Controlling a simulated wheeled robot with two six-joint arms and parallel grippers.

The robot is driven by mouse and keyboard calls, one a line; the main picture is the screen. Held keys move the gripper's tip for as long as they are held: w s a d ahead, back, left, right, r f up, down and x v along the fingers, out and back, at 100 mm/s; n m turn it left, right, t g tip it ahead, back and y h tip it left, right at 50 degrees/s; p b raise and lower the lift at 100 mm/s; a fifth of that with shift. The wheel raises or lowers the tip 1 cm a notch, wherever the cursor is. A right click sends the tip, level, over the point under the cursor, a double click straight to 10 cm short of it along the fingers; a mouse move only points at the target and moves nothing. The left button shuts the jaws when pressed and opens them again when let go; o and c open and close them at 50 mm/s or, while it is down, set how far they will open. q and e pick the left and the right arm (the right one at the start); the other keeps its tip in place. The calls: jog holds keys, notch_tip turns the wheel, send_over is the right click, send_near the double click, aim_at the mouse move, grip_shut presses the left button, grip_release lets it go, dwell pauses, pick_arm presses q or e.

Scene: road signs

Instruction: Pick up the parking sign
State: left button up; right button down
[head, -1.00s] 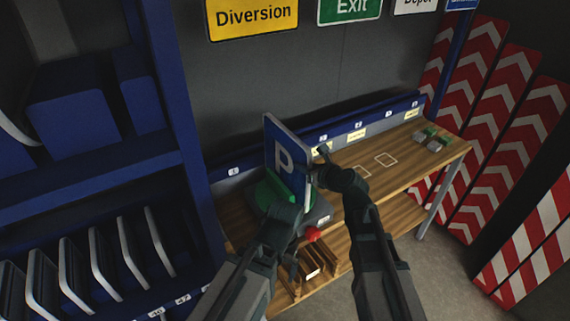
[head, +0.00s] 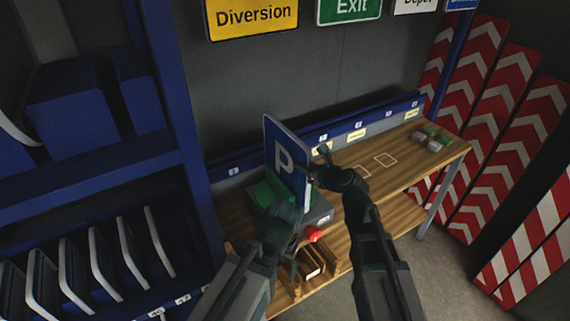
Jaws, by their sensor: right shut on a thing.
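The parking sign (head: 285,160) is a blue square plate with a white P and a pale edge. It stands upright and turned at an angle over a green and grey fixture (head: 270,188) at the left end of the wooden bench. My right gripper (head: 317,173) is shut on the right edge of the parking sign. My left gripper (head: 287,205) is just below the sign, in front of the fixture. Its fingertips are too dark and hidden to tell whether they are open.
A red knob (head: 314,234) sits on the fixture's front. A blue rack (head: 183,130) stands close at left. Red-and-white striped boards (head: 500,110) lean at right.

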aim_at(304, 145)
jog(key=shift+r, duration=0.2)
notch_tip(304, 145, up, 10)
jog(key=p, duration=1)
jog(key=shift+f, duration=0.2)
dwell(0.6)
